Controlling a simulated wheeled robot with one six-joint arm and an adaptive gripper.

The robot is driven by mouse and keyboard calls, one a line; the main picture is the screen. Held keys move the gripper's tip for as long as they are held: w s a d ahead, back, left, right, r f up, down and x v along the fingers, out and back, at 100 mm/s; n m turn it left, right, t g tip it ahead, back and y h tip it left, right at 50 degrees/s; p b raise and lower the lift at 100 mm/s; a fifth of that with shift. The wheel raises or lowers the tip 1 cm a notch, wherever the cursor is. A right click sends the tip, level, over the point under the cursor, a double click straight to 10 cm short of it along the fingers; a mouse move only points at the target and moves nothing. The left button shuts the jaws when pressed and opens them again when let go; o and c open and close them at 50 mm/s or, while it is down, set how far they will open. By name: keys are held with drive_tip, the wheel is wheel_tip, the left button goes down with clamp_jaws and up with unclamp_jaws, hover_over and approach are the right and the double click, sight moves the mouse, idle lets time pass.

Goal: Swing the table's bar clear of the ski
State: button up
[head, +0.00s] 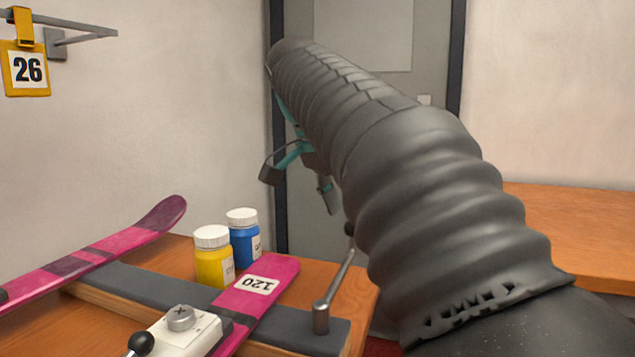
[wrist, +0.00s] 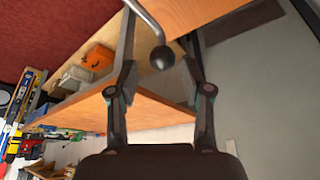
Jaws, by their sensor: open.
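The table's bar (head: 336,285) is a bent grey metal rod on a short post at the right end of a dark grey rest. It slants up and away to the right of the pink ski (head: 272,268) marked 120, apart from it in the head view. Its black ball knob shows in the wrist view (wrist: 162,58), between the fingers of my gripper (wrist: 161,40). The fingers are spread, with gaps on both sides of the knob. In the head view my gripper (head: 300,185) is partly hidden by my arm, and the knob is mostly hidden too.
A white box (head: 190,335) with a grey dial and a black-knobbed lever sits by the ski. Yellow (head: 213,262) and blue (head: 244,245) jars stand behind the rest (head: 135,287). Another pink ski (head: 90,258) lies at left. A wooden surface (head: 580,225) is at right.

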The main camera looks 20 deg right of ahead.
drive_tip(key=shift+v, duration=2.5)
drive_tip(key=shift+d, duration=0.1)
